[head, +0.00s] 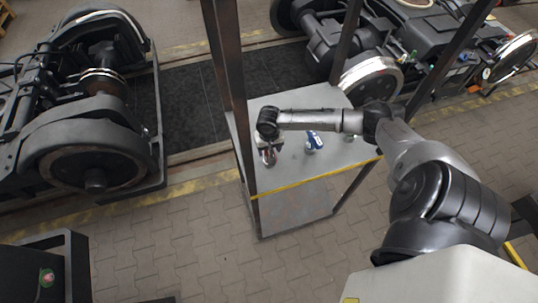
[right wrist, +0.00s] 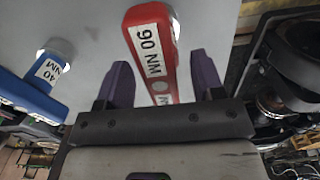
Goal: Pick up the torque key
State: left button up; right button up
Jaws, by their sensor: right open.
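A red torque key (right wrist: 146,32) labelled "90 NM" lies between the two purple fingers of my right gripper (right wrist: 161,72) in the right wrist view. The fingers are apart, with a gap on each side of the key. A blue key (right wrist: 38,90) labelled "40 NM" is to the left. In the head view my right gripper (head: 267,145) is low over the left part of the cart top, at the red key (head: 269,158), which it partly hides. The blue key (head: 314,141) lies to its right. My left gripper is not in view.
The keys are on a grey cart top (head: 320,165) with a yellow front edge and dark upright posts (head: 230,90). A small item (head: 350,137) lies near its right side. Tram bogies stand at the left (head: 95,150) and back right (head: 372,75). Paved floor is clear in front.

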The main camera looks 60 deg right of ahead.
jog(key=shift+f, duration=0.15)
dwell(0.3)
grip_shut()
dwell(0.5)
